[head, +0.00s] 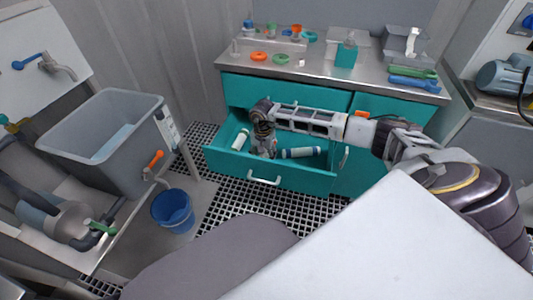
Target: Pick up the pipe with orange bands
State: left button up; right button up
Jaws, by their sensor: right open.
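The teal drawer (222,158) is pulled open under the counter. My right gripper (264,152) points down into it, with its jaws open. A light pipe with blue bands (301,153) lies in the drawer to the right of the gripper. A pale pipe with green at its end (240,139) lies to the left of the gripper. I cannot make out a pipe with orange bands; my gripper and arm hide part of the drawer. My left gripper is out of view.
A grey tank (103,135) with an orange-handled tap stands left. A blue bucket (173,210) is on the floor. Gridded floor lies before the drawer.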

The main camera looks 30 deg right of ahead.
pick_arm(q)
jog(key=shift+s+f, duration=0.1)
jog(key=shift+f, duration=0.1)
pick_arm(e)
jog(key=c, duration=0.4)
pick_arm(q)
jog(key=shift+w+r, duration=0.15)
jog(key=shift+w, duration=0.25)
pick_arm(e)
jog(key=c, duration=0.7)
jog(key=shift+r, duration=0.2)
jog(key=shift+c, duration=0.2)
jog(key=shift+r, duration=0.55)
notch_tip(320, 180, up, 8)
jog(key=shift+f+p, duration=0.15)
jog(key=shift+p, duration=1.05)
jog(key=shift+r, duration=0.4)
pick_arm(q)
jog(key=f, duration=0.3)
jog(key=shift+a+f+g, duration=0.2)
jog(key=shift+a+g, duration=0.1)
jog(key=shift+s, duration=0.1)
